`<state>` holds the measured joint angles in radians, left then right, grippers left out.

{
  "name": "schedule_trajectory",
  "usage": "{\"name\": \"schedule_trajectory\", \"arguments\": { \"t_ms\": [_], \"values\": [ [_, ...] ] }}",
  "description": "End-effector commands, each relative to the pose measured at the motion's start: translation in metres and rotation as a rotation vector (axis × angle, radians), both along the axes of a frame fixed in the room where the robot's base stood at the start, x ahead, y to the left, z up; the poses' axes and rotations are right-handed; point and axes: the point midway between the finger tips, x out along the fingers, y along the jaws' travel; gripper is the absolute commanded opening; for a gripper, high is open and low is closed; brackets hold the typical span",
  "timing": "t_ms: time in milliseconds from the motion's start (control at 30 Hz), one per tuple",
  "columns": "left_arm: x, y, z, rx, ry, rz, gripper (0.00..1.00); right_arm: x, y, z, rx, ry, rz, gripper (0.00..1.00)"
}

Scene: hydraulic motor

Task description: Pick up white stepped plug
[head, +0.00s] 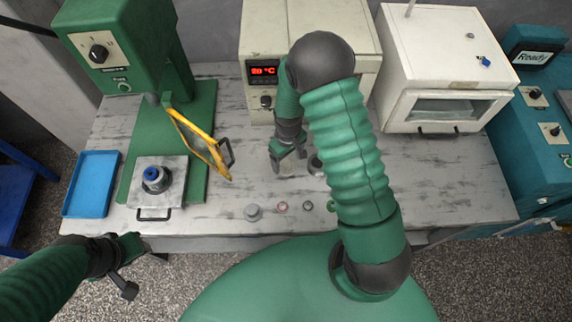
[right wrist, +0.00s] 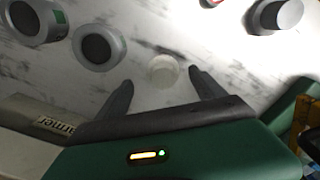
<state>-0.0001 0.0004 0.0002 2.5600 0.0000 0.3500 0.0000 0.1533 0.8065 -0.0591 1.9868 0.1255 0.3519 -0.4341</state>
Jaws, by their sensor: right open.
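The white stepped plug (right wrist: 163,70) shows in the right wrist view as a pale round piece on the worn table, between and just beyond my right fingertips. My right gripper (right wrist: 161,80) is open around its near side, with a gap to each finger and nothing held. In the head view my right gripper (head: 289,161) points down at the middle of the table, in front of the heater box; the plug is hard to make out there. My left gripper (head: 128,268) is open and empty off the table's front left edge.
Dark-centred grey rings (right wrist: 98,47) lie close to the plug. A grey stepped part (head: 253,212), a red ring (head: 282,207) and a small dark part (head: 308,206) lie near the front edge. A press (head: 110,45), blue tray (head: 91,184) and white oven (head: 440,70) stand around.

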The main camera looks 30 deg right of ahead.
Motion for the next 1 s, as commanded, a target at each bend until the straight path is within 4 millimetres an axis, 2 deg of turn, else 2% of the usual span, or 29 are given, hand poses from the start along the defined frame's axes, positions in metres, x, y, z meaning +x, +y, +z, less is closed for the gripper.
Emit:
{"name": "schedule_trajectory", "arguments": {
  "t_ms": [100,200,400,900,1000],
  "values": [
    [0.000,0.000,0.006,0.000,-0.001,0.000,0.36,0.001,0.003,-0.021,0.000,0.003,0.001,0.79],
    [0.000,0.000,0.006,0.000,0.000,0.000,0.36,0.001,0.004,-0.030,-0.001,0.001,0.002,0.79],
    [0.000,0.000,0.005,0.000,0.000,0.000,0.36,0.002,0.004,-0.031,-0.002,-0.001,0.002,0.79],
    [0.000,0.000,0.005,0.000,0.000,0.000,0.36,0.002,0.003,-0.031,-0.001,0.000,0.001,0.14],
    [0.000,0.000,0.005,0.000,0.000,0.000,0.36,0.002,0.003,-0.032,-0.001,0.000,0.001,0.12]
  ]
}}
